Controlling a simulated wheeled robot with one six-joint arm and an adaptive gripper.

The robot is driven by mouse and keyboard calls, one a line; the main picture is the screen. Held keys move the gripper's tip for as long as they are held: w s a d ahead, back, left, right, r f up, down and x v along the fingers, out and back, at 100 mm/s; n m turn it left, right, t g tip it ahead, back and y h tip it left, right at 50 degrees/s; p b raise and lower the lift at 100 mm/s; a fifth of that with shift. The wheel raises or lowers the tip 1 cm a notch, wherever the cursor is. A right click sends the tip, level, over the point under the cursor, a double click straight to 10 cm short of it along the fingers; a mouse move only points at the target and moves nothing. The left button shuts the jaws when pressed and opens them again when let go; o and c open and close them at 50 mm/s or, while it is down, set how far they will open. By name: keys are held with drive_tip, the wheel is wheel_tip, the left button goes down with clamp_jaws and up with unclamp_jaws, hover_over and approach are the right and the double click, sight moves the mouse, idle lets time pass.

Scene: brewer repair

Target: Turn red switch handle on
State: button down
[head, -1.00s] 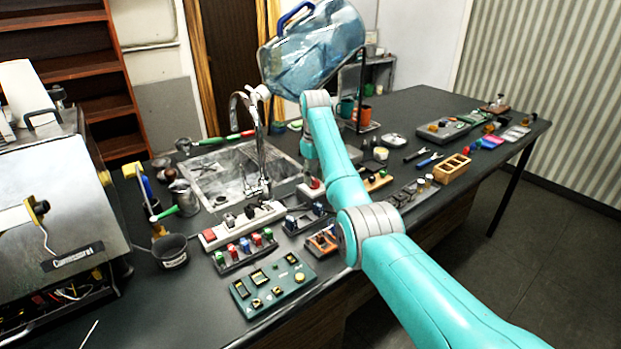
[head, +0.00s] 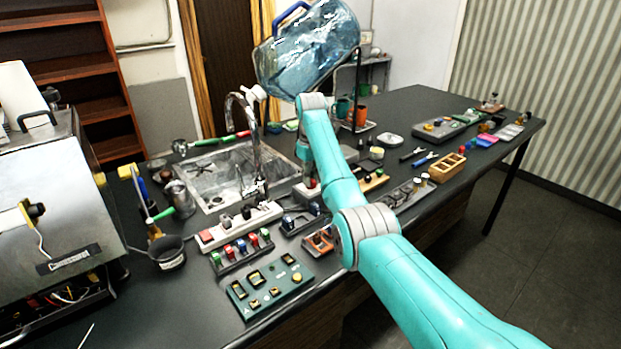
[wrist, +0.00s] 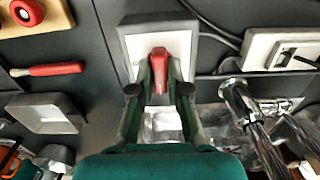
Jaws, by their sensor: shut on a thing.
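The red switch handle (wrist: 159,68) stands on a pale grey switch box (wrist: 133,52) at the top middle of the wrist view. My gripper (wrist: 160,82) is shut on the handle, with one finger on each side of it. Part of the handle is hidden between the fingers. In the head view the switch box (head: 305,194) sits on the dark counter at the right of the sink, and my arm covers the gripper and most of the box. I cannot tell the handle's exact angle.
The faucet (wrist: 255,120) stands close to the right of my gripper. A red-handled tool (wrist: 50,70) and a pale box (wrist: 45,113) lie to the left. In the head view, a power strip (head: 240,226) and a green panel (head: 270,287) lie nearer on the counter.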

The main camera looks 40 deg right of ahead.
drive_tip(key=m, duration=1.3)
drive_tip(key=shift+m, duration=2.2)
drive_tip(key=c, duration=1.1)
unclamp_jaws()
drive_tip(key=shift+c, duration=0.2)
